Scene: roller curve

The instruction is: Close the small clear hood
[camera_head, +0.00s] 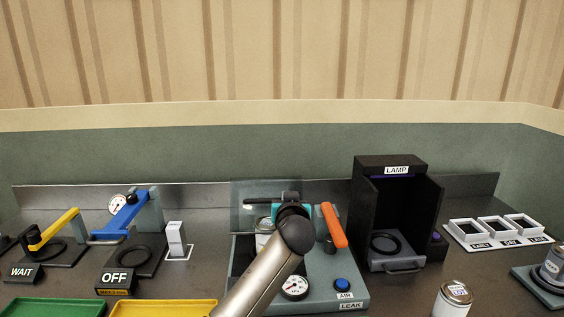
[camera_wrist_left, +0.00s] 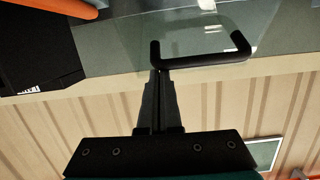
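The small clear hood (camera_head: 238,215) stands raised, roughly upright, at the back of the grey-green leak-test unit (camera_head: 322,295). In the left wrist view, its clear panel (camera_wrist_left: 130,35) carries a black bar handle (camera_wrist_left: 205,60). My left gripper (camera_wrist_left: 160,72) has its fingers together, with the tips at one end of the handle. I cannot tell whether they touch it. In the head view, my left arm covers part of the unit and hood, and its fingertips are hard to make out. My right gripper is not in view.
A can (camera_head: 264,224) shows in the unit behind my arm. An orange lever (camera_head: 333,225), a gauge (camera_head: 294,287) and a blue button (camera_head: 342,285) are on the unit. The black lamp box (camera_head: 390,165) stands close to its right. Another can (camera_head: 453,300) stands in front.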

